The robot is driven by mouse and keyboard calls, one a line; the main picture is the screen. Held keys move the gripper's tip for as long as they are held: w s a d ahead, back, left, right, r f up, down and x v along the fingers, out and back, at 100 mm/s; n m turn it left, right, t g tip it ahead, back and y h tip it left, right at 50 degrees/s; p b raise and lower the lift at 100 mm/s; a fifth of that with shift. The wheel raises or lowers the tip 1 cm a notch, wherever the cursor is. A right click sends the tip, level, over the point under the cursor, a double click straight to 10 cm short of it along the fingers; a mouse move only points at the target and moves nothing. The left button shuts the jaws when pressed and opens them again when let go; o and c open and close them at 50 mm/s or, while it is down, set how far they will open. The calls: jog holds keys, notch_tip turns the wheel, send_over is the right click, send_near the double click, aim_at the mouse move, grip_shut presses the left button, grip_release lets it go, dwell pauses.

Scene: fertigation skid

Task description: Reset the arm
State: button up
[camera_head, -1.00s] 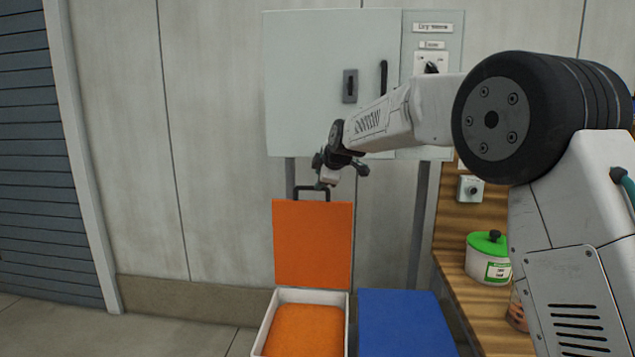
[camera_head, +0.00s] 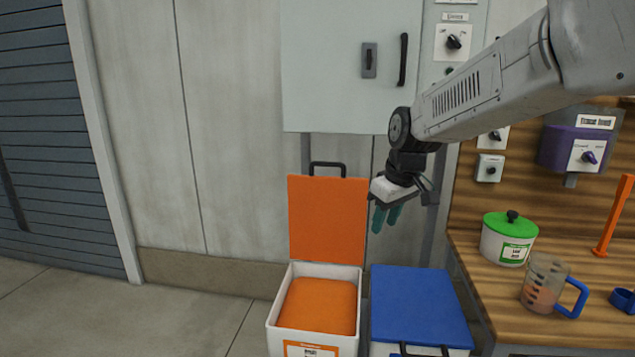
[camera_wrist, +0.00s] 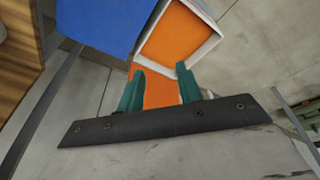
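My gripper (camera_head: 387,217) hangs from my arm in front of the wall, with its teal fingers pointing down. It is above and behind the gap between the orange-lidded bin and the blue-lidded bin. In the wrist view my gripper (camera_wrist: 158,90) shows two teal fingers spread apart with nothing between them. The white bin (camera_head: 272,325) below has its orange lid (camera_head: 328,220) standing open and orange contents (camera_head: 318,305) inside. The open bin also shows beyond the fingers in the wrist view (camera_wrist: 150,33).
A blue-lidded bin (camera_head: 420,305) stands closed beside the open one. A wooden bench (camera_head: 595,325) at right holds a green-lidded pot (camera_head: 508,240), a measuring jug (camera_head: 545,285) and a blue scoop (camera_head: 622,300). A grey cabinet (camera_head: 345,65) hangs behind. Floor at left is clear.

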jog(key=s+d+m, duration=0.2)
jog(key=s+d, duration=0.2)
jog(key=s, duration=0.7)
jog(key=s+d+m+h, duration=0.1)
jog(key=s+d+m, duration=0.2)
jog(key=s, duration=0.9)
jog(key=s+d+m+g, duration=0.1)
jog(key=s+d, duration=0.4)
jog(key=s, duration=0.7)
jog(key=shift+s+f+m, duration=0.2)
jog(key=shift+m, duration=0.5)
